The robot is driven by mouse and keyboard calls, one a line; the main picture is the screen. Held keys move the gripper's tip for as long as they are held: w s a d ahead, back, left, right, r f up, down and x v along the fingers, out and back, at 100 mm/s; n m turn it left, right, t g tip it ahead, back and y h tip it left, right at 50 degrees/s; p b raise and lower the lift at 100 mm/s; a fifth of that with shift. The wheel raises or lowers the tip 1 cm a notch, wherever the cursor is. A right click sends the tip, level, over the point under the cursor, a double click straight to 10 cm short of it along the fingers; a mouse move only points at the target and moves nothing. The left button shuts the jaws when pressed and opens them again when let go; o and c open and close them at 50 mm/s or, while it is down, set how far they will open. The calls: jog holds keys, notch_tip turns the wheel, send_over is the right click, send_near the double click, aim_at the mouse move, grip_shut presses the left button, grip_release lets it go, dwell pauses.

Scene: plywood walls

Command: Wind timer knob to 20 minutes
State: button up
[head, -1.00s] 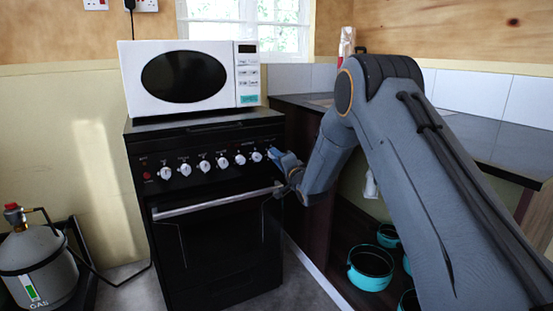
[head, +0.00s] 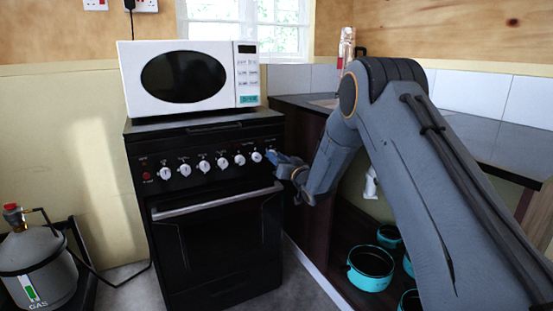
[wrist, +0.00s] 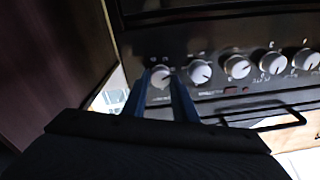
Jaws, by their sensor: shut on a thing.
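The black stove (head: 215,245) carries a row of white knobs on its front panel. The timer knob (wrist: 160,76) appears to be the end knob, at the right end of the row in the head view and at the left in the wrist view. My gripper (head: 272,155) is at that end of the panel in the head view. In the wrist view its two blue fingers (wrist: 158,88) are shut around this knob, one on each side. The knob's exact setting and its markings are too small to read.
The neighbouring knob (wrist: 199,72) is close beside my fingers. The oven door handle (head: 218,201) runs just below the panel. A white microwave (head: 215,75) stands on the stove. A dark counter (head: 480,140) is on the right, with teal pots (head: 371,268) below. A gas cylinder (head: 40,268) is at left.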

jog(key=shift+a+n+g+b, duration=0.1)
jog(key=shift+n+g+b, duration=0.3)
jog(key=shift+n, duration=4.25)
jog(key=shift+n+g+b, duration=0.3)
jog(key=shift+n+b, duration=0.2)
jog(key=shift+n, duration=4.15)
jog(key=o, duration=1)
jog(key=shift+o, duration=0.2)
jog(key=shift+s, duration=0.15)
jog(key=p+v, duration=0.1)
jog(key=v, duration=0.6)
jog(key=shift+s+d, duration=0.25)
